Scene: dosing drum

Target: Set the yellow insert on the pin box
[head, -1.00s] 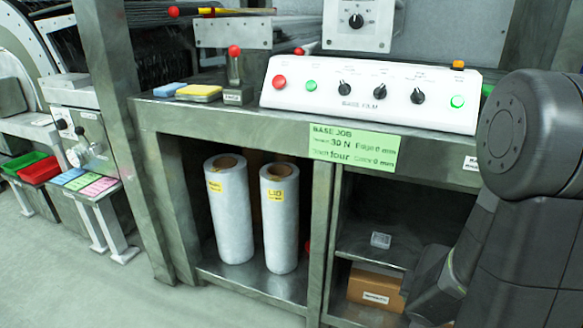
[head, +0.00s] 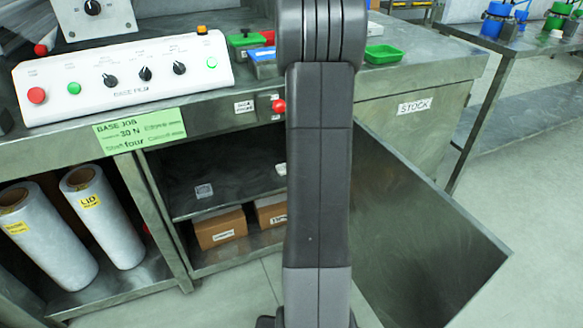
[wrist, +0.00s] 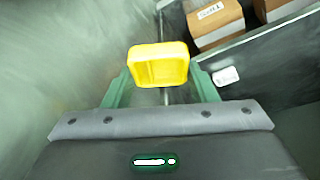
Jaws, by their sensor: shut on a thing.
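The yellow insert (wrist: 158,66), a small open tray-like piece, is in the wrist view between the green fingers of my gripper (wrist: 160,78). My gripper is shut on it and holds it up, apart from the surfaces around it. In the head view my arm fills the middle, and neither gripper nor insert shows. I cannot make out for sure which thing is the pin box.
The white control panel (head: 125,77) is on the bench at left. Blue box (head: 263,56) and green tray (head: 383,54) are on the bench. An open cabinet door (head: 425,235) sticks out at right. Brown boxes (head: 219,228) sit on the low shelf. Floor at far right is clear.

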